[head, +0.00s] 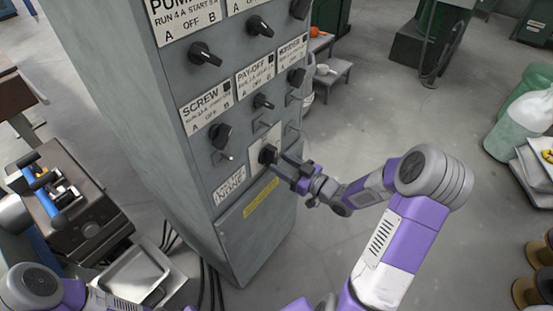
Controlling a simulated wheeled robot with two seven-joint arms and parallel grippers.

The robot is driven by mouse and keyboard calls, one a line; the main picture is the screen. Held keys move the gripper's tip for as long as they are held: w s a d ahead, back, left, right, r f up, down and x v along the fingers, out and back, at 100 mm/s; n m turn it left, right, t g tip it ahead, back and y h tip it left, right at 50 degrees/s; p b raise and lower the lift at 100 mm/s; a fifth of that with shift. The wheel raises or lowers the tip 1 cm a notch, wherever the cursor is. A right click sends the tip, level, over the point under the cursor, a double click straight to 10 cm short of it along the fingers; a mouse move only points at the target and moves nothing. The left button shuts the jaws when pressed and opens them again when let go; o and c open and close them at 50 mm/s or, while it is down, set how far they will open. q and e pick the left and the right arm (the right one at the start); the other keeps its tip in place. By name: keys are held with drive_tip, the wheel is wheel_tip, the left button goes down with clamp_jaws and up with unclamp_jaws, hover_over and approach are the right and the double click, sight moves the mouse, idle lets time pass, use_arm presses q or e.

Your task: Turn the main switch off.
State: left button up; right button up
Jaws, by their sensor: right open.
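A grey control cabinet (165,130) stands in the middle of the head view. A black rotary knob (267,154) on a pale plate sits low on its front, above a yellow label; it looks like the main switch, but its lettering cannot be read. My right gripper (284,164) is open at this knob, its fingertips close against it from the right. The fingers partly cover the knob, so its pointing direction and any contact are unclear. My left arm shows at the bottom left, but its gripper is not visible.
Other black knobs, such as the SCREW knob (220,135) and the PAY-OFF knob (263,101), sit close above. A metal tray (133,272) and a machine with blue handles (65,200) are at left.

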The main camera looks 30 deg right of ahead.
drive_tip(key=v, duration=0.4)
drive_tip(key=shift+s+d+p, duration=0.1)
drive_tip(key=shift+s+p, duration=0.1)
drive_tip(key=shift+p, duration=0.1)
drive_tip(key=w+a+f+m+g, duration=0.1)
drive_tip(key=a+f, duration=0.1)
drive_tip(key=f, duration=0.1)
drive_tip(key=a+f+m+g+h, duration=0.1)
drive_tip(key=a+f+m, duration=0.1)
drive_tip(key=f, duration=0.2)
drive_tip(key=w+a+f+m+g+h+p, duration=0.1)
drive_tip(key=a+f, duration=0.2)
drive_tip(key=f, duration=0.1)
drive_tip(key=shift+w+a+g, duration=0.1)
drive_tip(key=shift+w+g, duration=0.25)
drive_tip(key=shift+g, duration=0.05)
drive_tip(key=s+a+f+m+g+p, duration=0.1)
drive_tip(key=s+a+f+m+g, duration=0.2)
drive_tip(key=s+a+f+g, duration=0.9)
drive_tip(key=s+a+f, duration=0.3)
drive_tip(key=s, duration=0.3)
drive_tip(key=shift+s+a+f+h, duration=0.3)
drive_tip(key=shift+a, duration=0.05)
